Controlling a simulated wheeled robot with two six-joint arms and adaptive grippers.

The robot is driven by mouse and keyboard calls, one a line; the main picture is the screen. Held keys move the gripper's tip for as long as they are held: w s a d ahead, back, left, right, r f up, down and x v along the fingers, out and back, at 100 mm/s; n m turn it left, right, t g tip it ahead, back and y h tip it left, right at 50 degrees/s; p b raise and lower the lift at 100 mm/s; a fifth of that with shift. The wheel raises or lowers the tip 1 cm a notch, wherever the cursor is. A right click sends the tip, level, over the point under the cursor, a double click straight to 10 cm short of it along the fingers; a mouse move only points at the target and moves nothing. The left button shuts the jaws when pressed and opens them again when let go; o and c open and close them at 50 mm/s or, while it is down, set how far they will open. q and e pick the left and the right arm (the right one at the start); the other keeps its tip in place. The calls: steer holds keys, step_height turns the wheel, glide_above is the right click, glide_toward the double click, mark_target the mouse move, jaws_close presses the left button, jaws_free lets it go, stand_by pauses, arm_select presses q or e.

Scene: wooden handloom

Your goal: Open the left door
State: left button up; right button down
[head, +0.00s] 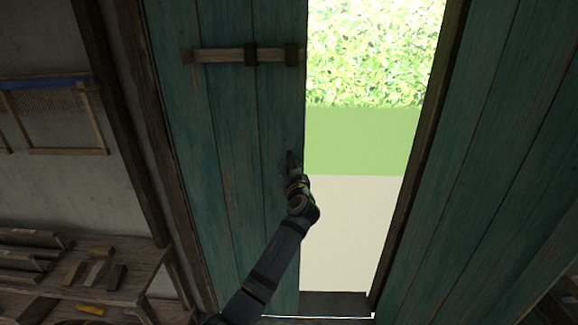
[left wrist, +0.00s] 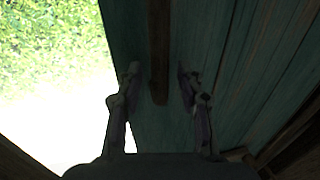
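The left door (head: 225,150) is a teal plank door, with a bright gap between its right edge and the frame post. A small dark handle (head: 291,160) sits near that edge, partly hidden by my left gripper (head: 293,180), which is close in front of it. In the left wrist view, the two fingers of my left gripper (left wrist: 158,75) are apart. A brown upright piece (left wrist: 158,50) shows between them against the teal planks; I cannot tell whether they touch it. My right gripper is not in view.
A wooden latch bar (head: 225,55) crosses the left door's upper part. Another teal door (head: 480,150) stands at the right. Grass and pale ground show through the gap. A workbench (head: 130,280) with wooden pieces stands lower left; a framed mesh (head: 55,115) hangs on the left wall.

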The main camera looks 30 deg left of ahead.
arm_select(q)
steer(key=shift+w+a, duration=0.15)
steer(key=shift+c, duration=0.4)
jaws_close()
